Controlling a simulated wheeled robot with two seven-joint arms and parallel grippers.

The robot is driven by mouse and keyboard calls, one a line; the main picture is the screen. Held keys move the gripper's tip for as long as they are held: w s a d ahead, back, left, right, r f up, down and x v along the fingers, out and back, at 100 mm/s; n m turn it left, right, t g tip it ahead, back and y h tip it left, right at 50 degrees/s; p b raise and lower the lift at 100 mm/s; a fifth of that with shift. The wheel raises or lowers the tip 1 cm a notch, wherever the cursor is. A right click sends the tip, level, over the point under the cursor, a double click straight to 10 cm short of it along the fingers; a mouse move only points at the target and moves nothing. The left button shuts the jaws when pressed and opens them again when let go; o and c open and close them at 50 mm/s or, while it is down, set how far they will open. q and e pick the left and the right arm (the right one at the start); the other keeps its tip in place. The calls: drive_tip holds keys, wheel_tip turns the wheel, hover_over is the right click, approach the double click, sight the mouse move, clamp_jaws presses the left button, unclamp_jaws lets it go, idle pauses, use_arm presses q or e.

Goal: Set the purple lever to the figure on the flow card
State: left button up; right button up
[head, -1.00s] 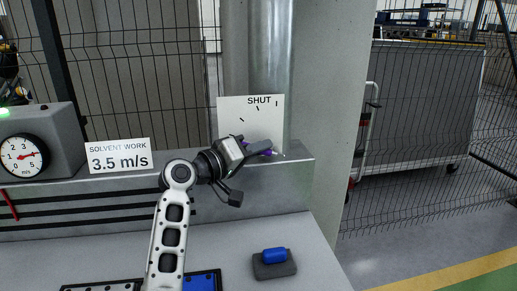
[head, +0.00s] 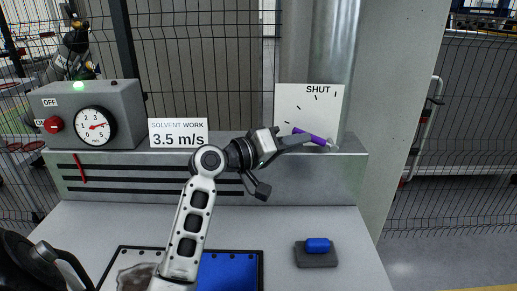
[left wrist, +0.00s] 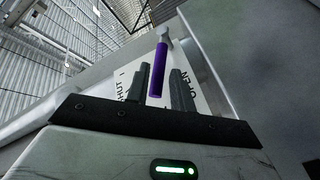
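The purple lever (head: 308,134) lies across the lower part of a white scale plate (head: 290,100) marked SHUT, its end pointing right and slightly down. The flow card (head: 178,139) reads SOLVENT WORK 3.5 m/s. My left gripper (head: 297,138) is at the lever. In the left wrist view the purple handle (left wrist: 157,75) stands between the two fingers (left wrist: 159,90), with a gap visible on its right side; OPEN and SHUT show on the plate.
A blue block on a dark pad (head: 317,258) and a blue-and-grey tray (head: 230,268) lie on the bench. A pipe and pillar rise behind the plate.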

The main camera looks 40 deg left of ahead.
use_arm(q)
drive_tip(key=b+v, duration=0.1)
drive_tip(key=v, duration=1)
